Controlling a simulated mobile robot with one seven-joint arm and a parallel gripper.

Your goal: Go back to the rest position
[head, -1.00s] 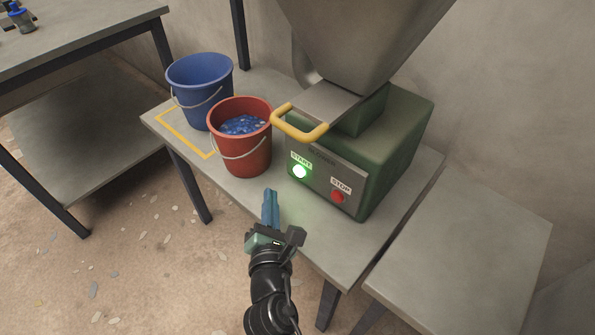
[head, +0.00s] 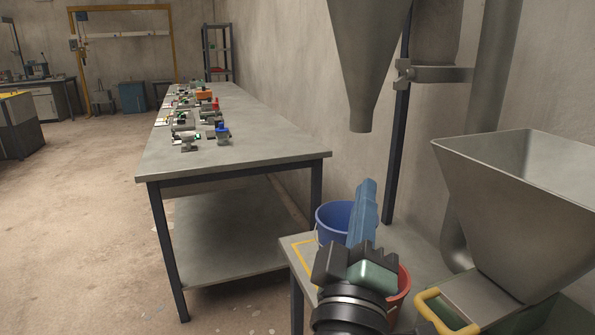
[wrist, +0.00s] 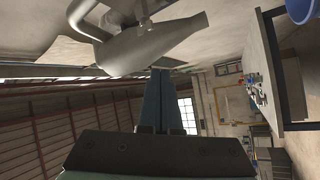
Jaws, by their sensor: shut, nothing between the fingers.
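My gripper (head: 366,200) points up in the head view, raised in front of the buckets and the machine. Its two blue fingers are together with nothing between them. In the wrist view the shut fingers (wrist: 160,98) show at the middle, with the room turned on its side behind them. The blue bucket (head: 331,218) stands on the low table behind my gripper. The red bucket (head: 404,288) is mostly hidden by my gripper and wrist; its contents cannot be seen now.
The machine's hopper (head: 520,215) and yellow handle (head: 445,315) are at the right. A funnel (head: 368,60) hangs above my gripper. A long workbench (head: 240,153) with several small devices runs to the back left. The floor (head: 90,220) at the left is open.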

